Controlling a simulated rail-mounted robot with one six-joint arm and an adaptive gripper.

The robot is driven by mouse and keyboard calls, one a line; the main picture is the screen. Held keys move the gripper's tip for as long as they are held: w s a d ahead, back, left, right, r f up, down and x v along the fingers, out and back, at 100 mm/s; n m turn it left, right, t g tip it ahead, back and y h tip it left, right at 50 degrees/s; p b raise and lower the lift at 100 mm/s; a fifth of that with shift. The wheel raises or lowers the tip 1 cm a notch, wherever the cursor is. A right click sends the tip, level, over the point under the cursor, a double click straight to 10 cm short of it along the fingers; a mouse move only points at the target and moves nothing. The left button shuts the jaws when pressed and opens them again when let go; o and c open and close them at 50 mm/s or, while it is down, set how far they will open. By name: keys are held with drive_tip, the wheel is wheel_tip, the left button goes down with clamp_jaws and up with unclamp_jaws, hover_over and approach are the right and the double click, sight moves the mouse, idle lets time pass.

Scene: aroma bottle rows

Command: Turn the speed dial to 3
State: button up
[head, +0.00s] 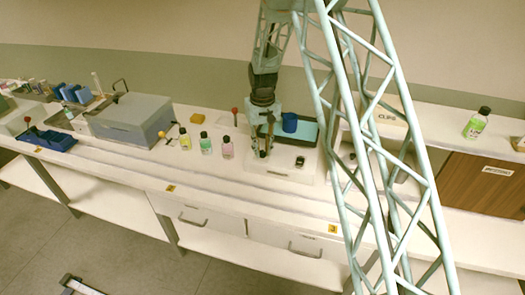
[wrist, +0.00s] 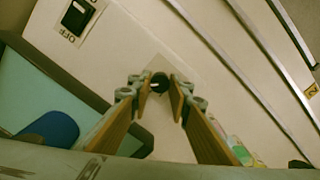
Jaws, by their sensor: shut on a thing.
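The speed dial is a small black knob (wrist: 160,82) on a lighter square plate of a white machine (wrist: 135,55). In the wrist view, my gripper (wrist: 160,88) has its two orange-brown fingers on either side of the knob, closed on it. The number marks around the dial and its setting are too small or hidden to read. In the head view, my gripper (head: 266,150) points down at the front left of the white machine (head: 285,174).
A black rocker switch (wrist: 78,15) marked OFF is beside the dial. A blue cylinder (head: 289,122) stands on the machine's teal top (head: 308,130). Pink (head: 227,148), green (head: 206,144) and yellow (head: 185,139) bottles stand left of my gripper. A grey box (head: 130,118) is farther left.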

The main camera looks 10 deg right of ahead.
sight(262, 152)
idle(0.4)
drive_tip(key=o, duration=0.9)
drive_tip(key=shift+c, duration=0.2)
drive_tip(key=shift+r, duration=0.2)
wheel_tip(262, 152, up, 12)
drive_tip(key=shift+f, duration=0.15)
